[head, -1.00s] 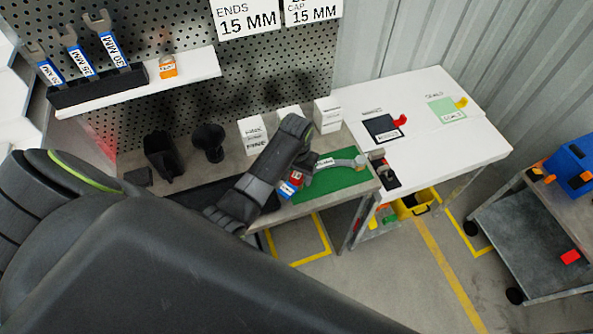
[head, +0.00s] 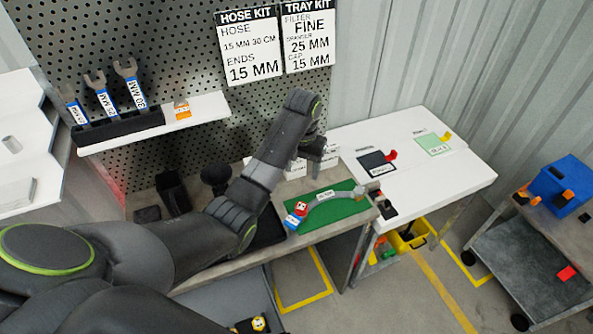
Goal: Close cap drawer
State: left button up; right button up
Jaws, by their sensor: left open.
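A row of small white drawer boxes (head: 298,167) with dark labels stands at the back of the bench (head: 343,221), below the perforated panel. My left arm hides part of the row. The labels are too small to read, so I cannot tell which is the cap drawer or how far it is open. My left gripper (head: 315,173) points down in front of the boxes, above the far edge of the green mat (head: 350,207). It is open, with nothing visible in it. My right gripper is not in view.
A shelf (head: 205,108) with spanners (head: 103,92) hangs at upper left. A white table (head: 455,167) with coloured trays stands to the right. A cart (head: 525,262) holds a blue box (head: 560,183).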

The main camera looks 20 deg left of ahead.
aim_at(233, 301)
jog(key=k+l, duration=0.25)
jog(key=k, duration=0.2)
jog(key=k+l, duration=0.3)
jog(key=k, duration=0.2)
jog(key=k+l, duration=0.25)
jog(key=k, duration=0.2)
